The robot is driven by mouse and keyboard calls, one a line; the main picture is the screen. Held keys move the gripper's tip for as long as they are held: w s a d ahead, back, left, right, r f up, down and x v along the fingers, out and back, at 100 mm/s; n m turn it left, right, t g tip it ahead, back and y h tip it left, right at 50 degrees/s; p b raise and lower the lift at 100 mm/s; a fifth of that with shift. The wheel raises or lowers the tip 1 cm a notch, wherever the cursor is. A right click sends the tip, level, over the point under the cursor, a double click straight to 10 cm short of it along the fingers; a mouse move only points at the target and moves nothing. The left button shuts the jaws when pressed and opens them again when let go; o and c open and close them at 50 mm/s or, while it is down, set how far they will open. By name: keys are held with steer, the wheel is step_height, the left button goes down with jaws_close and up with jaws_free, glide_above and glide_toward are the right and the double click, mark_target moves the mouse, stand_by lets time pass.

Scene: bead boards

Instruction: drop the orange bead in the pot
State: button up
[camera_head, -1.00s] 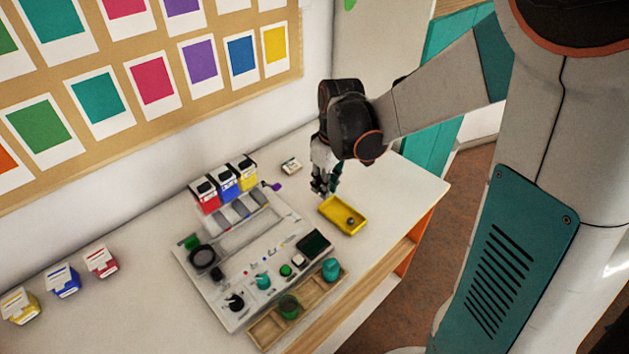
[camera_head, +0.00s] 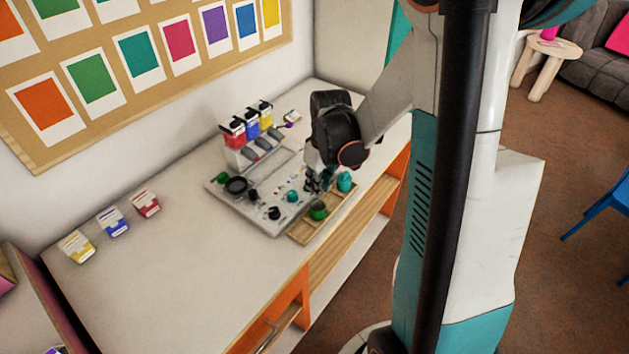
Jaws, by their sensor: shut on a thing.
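My gripper (camera_head: 317,184) points down over the right part of the grey board (camera_head: 240,209). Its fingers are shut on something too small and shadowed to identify. I cannot make out an orange bead in this view. A green round pot-like container (camera_head: 318,211) stands in the wooden tray (camera_head: 301,233) just below and in front of the gripper. A teal one (camera_head: 345,181) stands to the gripper's right. I cannot tell which of them is the pot. The gripper and wrist hide part of the board.
Red (camera_head: 233,132), blue (camera_head: 251,125) and yellow (camera_head: 266,117) containers stand behind the board. Several small boxes, among them a blue one (camera_head: 113,222), stand at the left. The tabletop (camera_head: 176,255) in front of them is clear.

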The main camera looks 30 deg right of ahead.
steer(key=shift+f+b, duration=2.25)
steer(key=shift+f, duration=0.75)
steer(key=shift+f+b, duration=0.25)
steer(key=shift+b, duration=0.25)
steer(key=o, duration=1.2)
steer(key=shift+r, duration=0.1)
step_height(320, 180, up, 8)
steer(key=p, duration=0.5)
steer(key=shift+p, duration=0.4)
stand_by(0.6)
